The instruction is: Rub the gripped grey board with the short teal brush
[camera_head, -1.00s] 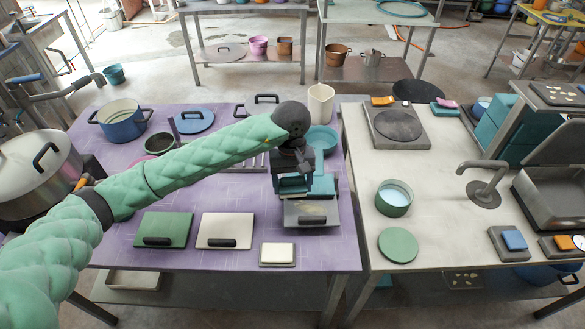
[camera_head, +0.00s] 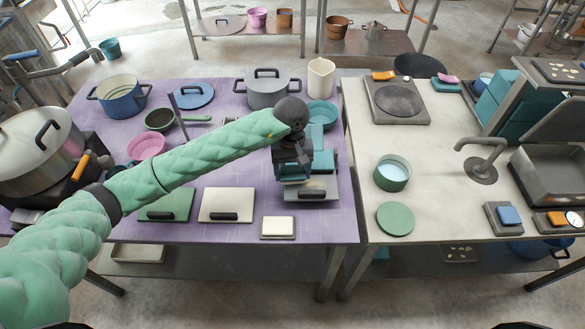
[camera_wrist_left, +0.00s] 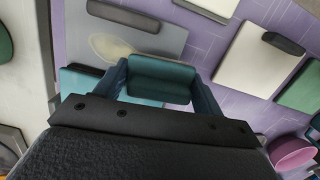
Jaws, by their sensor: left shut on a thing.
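My left gripper (camera_head: 292,178) is shut on the short teal brush, over the back left part of the grey board. The brush (camera_wrist_left: 162,80) shows as a teal block between the two fingers in the wrist view. The grey board (camera_head: 320,193) lies on the purple table near its right edge, with a dark handle along its front. In the wrist view the board (camera_wrist_left: 165,40) bears a pale smear (camera_wrist_left: 112,46), with the brush over or beside its edge. Whether the brush touches the board is unclear. My right gripper is not in view.
A small cream block (camera_head: 278,226), a white board (camera_head: 226,202) and a green board (camera_head: 165,203) lie left along the front. A teal bowl (camera_head: 322,113), white jug (camera_head: 320,78) and grey pot (camera_head: 267,91) stand behind.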

